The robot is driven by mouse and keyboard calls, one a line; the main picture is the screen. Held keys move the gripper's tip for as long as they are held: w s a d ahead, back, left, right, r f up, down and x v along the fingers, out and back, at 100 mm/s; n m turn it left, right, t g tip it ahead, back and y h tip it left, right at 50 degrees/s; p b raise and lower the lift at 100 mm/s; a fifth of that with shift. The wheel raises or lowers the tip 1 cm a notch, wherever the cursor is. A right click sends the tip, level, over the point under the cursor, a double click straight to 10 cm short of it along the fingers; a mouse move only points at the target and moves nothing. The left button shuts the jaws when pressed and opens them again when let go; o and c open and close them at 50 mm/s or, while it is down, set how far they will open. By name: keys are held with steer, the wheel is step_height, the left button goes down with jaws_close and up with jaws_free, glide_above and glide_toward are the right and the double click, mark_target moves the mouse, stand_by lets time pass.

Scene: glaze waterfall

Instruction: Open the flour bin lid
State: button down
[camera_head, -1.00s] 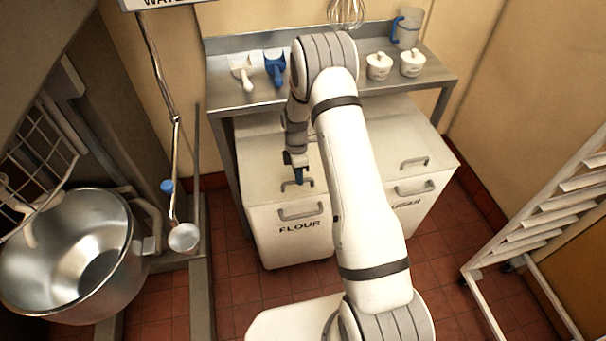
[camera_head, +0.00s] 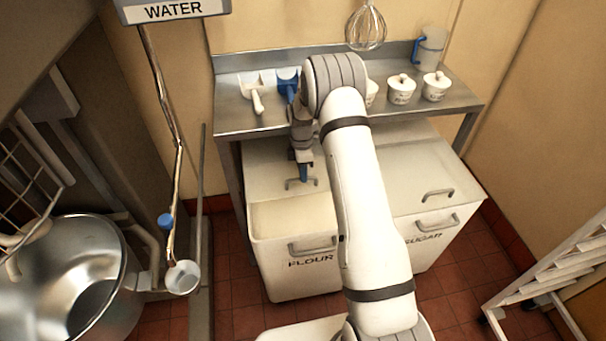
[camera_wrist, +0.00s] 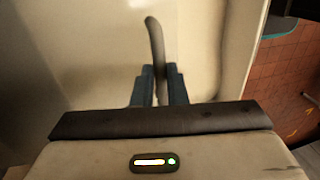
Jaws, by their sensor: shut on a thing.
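The flour bin (camera_head: 290,272), a white bin marked FLOUR, stands under the steel table. Its lid (camera_head: 265,175) sits slid back from the front edge, and a pale cream area (camera_head: 285,215) shows in the front part of the bin top. My gripper (camera_head: 303,178) is over the lid, pointing down, shut on the lid handle (camera_head: 315,182). In the wrist view, the dark handle (camera_wrist: 153,35) runs between the two blue fingers (camera_wrist: 158,85). My arm hides the right part of the flour bin.
The sugar bin (camera_head: 432,255) stands to the right with its lid shut. The steel table (camera_head: 235,118) above holds scoops, lidded pots (camera_head: 402,90) and a jug (camera_head: 430,48). A mixing bowl (camera_head: 75,285) is at left, a rack (camera_head: 560,270) at right.

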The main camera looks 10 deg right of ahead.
steer(key=shift+d, duration=0.15)
steer(key=c, duration=1.5)
jaws_free()
steer(key=shift+o, duration=0.2)
step_height(320, 180, up, 10)
steer(key=b, duration=0.1)
